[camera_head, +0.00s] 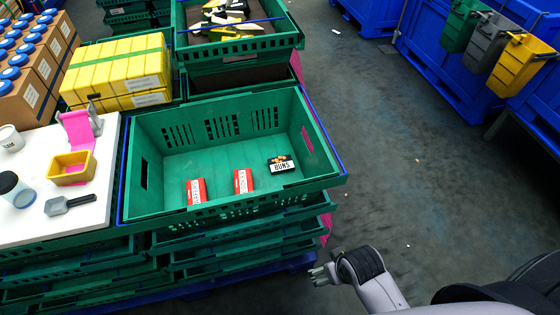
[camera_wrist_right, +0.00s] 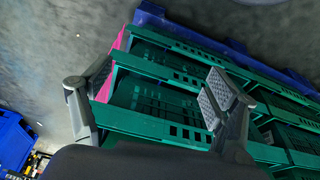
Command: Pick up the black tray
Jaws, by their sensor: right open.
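A small black tray (camera_head: 281,164) with a white label reading "BUNS" and brownish food on top lies in the green crate (camera_head: 220,104), at its right side. My right gripper (camera_head: 318,273) is outside the crate, below and right of it in the head view, and touches nothing visible. In the right wrist view its two grey fingers (camera_wrist_right: 155,92) are spread wide with nothing between them, facing the stacked green crates (camera_wrist_right: 160,125). The black tray does not show in the right wrist view. My left gripper is in neither view.
Two red-and-white packs (camera_head: 196,191) (camera_head: 243,181) lie in the same crate. A white table (camera_head: 20,228) with a yellow container (camera_head: 72,168) stands left. Another filled crate (camera_head: 238,47) is behind.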

